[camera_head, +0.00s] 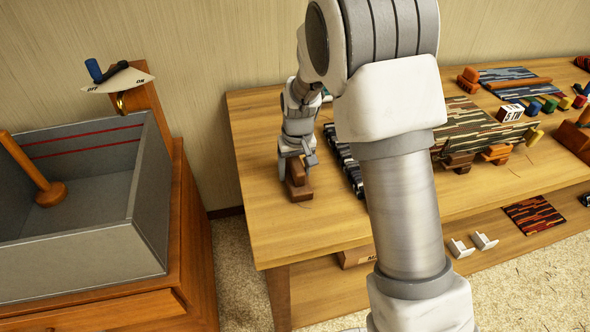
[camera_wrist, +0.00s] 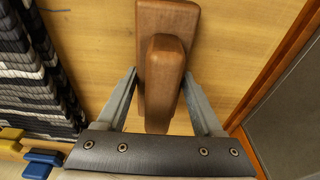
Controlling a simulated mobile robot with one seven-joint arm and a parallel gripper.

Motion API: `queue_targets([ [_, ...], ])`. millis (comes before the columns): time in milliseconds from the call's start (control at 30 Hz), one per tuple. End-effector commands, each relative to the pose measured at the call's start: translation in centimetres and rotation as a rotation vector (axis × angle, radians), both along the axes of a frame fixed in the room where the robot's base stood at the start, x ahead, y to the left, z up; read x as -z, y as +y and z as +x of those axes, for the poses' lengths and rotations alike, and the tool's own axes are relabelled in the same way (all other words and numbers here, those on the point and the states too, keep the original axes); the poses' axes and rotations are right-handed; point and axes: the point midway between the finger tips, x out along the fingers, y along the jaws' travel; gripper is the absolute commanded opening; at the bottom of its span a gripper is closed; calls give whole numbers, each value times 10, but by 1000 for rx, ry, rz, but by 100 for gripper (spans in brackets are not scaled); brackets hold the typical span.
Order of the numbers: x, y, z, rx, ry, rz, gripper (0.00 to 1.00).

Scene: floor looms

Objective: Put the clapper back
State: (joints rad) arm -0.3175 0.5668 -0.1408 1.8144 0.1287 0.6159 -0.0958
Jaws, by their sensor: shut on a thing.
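The clapper, taken to be the brown wooden block with a raised grip (camera_head: 299,190), is at the left end of the wooden table (camera_head: 252,150). My gripper (camera_head: 297,160) reaches down over it from above. In the wrist view the block's base (camera_wrist: 165,18) and its upright grip (camera_wrist: 160,90) show clearly. My gripper's two fingers (camera_wrist: 160,78) stand on either side of the grip, shut on it. The base appears to rest on the tabletop or very close to it.
Dark striped folded cloth (camera_wrist: 30,65) lies beside the clapper. A grey-lined bin (camera_head: 85,255) on a wooden cabinet stands left of the table, across a gap. Woven pieces (camera_head: 485,135) and coloured blocks (camera_head: 548,104) lie farther right. Bare tabletop surrounds the clapper's left side.

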Motion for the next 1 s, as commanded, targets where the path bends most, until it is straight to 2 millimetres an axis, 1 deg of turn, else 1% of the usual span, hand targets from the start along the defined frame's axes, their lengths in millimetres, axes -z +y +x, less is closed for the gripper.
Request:
queue_targets([
  [33,1,0,0,0,1,0,72],
  [167,1,0,0,0,1,0,95],
  [200,1,0,0,0,1,0,98],
  [433,1,0,0,0,0,0,98],
  [567,-6,0,0,0,-1,0,98],
  [667,-21,0,-2,0,-3,2,98],
  [900,-73,-2,-9,-1,-5,1,98],
  [1000,-92,-2,-13,0,-4,2,98],
])
